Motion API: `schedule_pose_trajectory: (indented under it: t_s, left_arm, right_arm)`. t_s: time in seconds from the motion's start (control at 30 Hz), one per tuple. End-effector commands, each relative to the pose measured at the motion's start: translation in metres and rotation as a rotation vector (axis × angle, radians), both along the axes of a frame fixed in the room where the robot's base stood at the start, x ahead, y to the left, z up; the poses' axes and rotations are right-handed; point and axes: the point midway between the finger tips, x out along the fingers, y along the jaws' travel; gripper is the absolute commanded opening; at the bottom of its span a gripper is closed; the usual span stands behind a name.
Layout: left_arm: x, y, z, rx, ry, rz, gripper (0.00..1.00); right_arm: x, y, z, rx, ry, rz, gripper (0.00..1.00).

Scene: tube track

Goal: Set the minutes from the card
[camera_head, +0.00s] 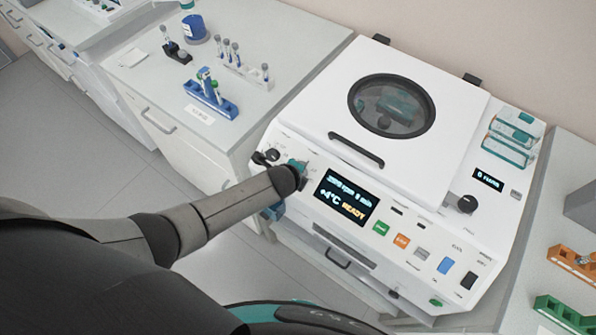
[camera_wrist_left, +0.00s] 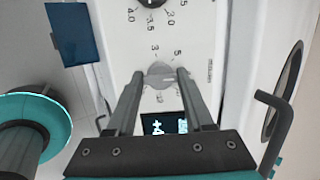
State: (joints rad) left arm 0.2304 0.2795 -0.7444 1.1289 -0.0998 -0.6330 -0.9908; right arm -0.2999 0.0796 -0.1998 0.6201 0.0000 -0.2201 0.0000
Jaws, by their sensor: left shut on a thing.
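The centrifuge (camera_head: 415,215) is white with a round-windowed lid. In the left wrist view, my left gripper (camera_wrist_left: 159,84) is shut on a grey dial knob (camera_wrist_left: 160,70) on its panel. Printed numbers including 3, 5 and 10 surround that knob. A second, black knob (camera_wrist_left: 154,3), marked 3.0, 3.5 and 4.0, lies beyond it. In the head view my left wrist covers most of the held knob. The display (camera_head: 346,198) shows an rpm and minutes line, too small to read surely, above "+4°C READY". A white card (camera_head: 199,115) lies on the left bench; its writing is unreadable. My right gripper is out of view.
The lid handle (camera_head: 356,150) stands out beside the panel. Green (camera_head: 381,228) and orange (camera_head: 402,241) buttons sit right of the display. A blue tube rack (camera_head: 211,99) stands on the left bench. Orange (camera_head: 574,262) and green (camera_head: 565,313) racks are at right.

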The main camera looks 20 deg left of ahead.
Motion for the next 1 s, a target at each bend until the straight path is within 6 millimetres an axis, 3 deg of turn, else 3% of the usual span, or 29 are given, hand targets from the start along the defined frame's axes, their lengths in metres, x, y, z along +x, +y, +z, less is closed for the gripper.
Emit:
schedule_pose_trajectory:
  t_s: [0.13,0.17,0.4,0.77,1.0]
  left_arm:
    - [0.000,0.000,0.000,0.001,0.001,-0.001,0.00]
    - [0.000,0.000,0.000,0.001,0.001,-0.001,0.56]
    - [0.000,0.000,0.000,0.001,0.000,-0.001,0.82]
    - [-0.003,0.001,0.003,0.001,0.000,-0.002,0.82]
    - [-0.018,0.001,0.026,0.001,0.000,-0.003,0.82]
  right_arm:
    - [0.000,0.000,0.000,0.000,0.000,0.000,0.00]
    - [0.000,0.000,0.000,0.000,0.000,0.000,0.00]
    - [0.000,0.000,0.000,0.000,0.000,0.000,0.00]
    - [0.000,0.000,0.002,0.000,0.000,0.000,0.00]
    - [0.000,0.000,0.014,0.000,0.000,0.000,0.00]
